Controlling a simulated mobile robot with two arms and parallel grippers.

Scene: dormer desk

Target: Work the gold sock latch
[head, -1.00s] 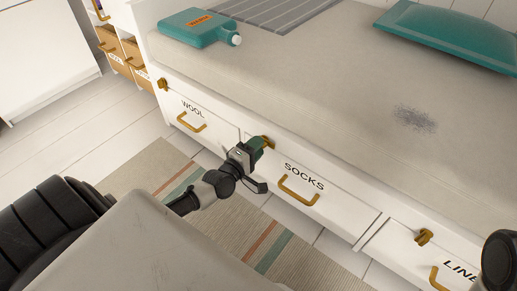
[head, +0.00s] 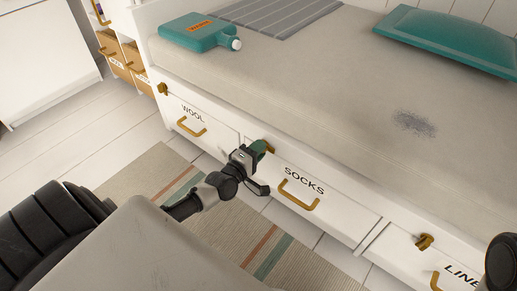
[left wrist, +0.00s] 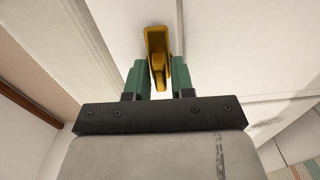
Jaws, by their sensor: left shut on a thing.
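The white SOCKS drawer (head: 335,208) is the middle one under the bed and looks closed. It has a gold pull handle (head: 298,194) below its label. The gold sock latch (head: 269,147) is at the drawer's upper left corner, partly hidden by my left gripper (head: 263,149). In the left wrist view the latch (left wrist: 156,42) reaches down between the green fingers of my left gripper (left wrist: 160,78), which is shut on it. My right gripper is not in view.
The WOOL drawer (head: 197,118) is to the left, with its own gold latch (head: 163,89). Another drawer with a gold latch (head: 424,241) is to the right. The mattress (head: 330,95) overhangs above. A striped rug (head: 150,183) lies on the floor in front.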

